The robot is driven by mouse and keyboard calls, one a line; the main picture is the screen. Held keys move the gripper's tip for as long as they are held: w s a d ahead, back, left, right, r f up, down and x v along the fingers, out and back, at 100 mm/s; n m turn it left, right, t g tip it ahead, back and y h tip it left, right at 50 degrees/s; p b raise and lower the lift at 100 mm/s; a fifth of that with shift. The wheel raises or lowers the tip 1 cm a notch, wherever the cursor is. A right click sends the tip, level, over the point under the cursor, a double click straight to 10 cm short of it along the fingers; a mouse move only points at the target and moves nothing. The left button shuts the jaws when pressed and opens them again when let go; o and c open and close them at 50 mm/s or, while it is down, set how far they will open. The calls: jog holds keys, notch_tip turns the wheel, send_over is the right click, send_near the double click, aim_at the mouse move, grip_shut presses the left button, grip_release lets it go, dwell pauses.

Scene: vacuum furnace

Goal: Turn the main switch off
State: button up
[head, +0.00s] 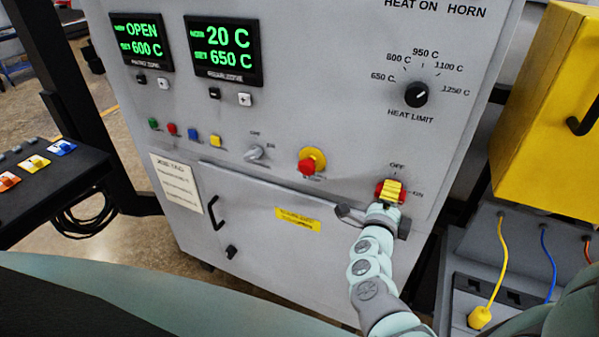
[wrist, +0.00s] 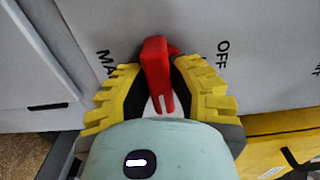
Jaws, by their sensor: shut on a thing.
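The main switch (head: 379,189) is on the lower right of the grey furnace panel, with OFF printed above it and ON to its right. My gripper (head: 391,192) is at the switch, and its yellow finger pads cover much of it. Red shows on both sides of the pads. In the wrist view the red switch handle (wrist: 156,68) stands between the two yellow pads of my gripper (wrist: 158,88), which is shut on it. OFF shows to the right and part of another label to the left. The head view does not clearly show which mark the handle points to.
A red emergency-type button (head: 307,167) and the heat limit knob (head: 416,95) are on the same panel. A yellow box (head: 550,110) stands close on the right, above a grey unit with coloured cables. A black-handled door (head: 255,225) lies below left.

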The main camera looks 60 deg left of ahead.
jog(key=shift+d+f+b, duration=0.1)
jog(key=shift+f+b, duration=0.05)
jog(key=shift+b, duration=0.25)
grip_shut()
jog(key=shift+w+d+f+b, duration=0.1)
jog(key=shift+b, duration=0.5)
jog(key=shift+f+n+b, duration=0.1)
jog(key=shift+n+b, duration=0.3)
jog(key=n+b, duration=0.2)
jog(key=b, duration=0.1)
jog(key=shift+r+n+b, duration=0.2)
jog(key=shift+n+b, duration=0.2)
jog(key=shift+n, duration=0.8)
jog(key=n, duration=0.2)
jog(key=shift+r+n+p, duration=0.15)
jog(key=shift+n+p, duration=0.25)
jog(key=n+p, duration=0.1)
jog(key=n, duration=0.3)
jog(key=shift+p, duration=0.3)
jog(key=n+p, duration=0.1)
jog(key=n, duration=0.4)
jog(key=shift+n, duration=0.4)
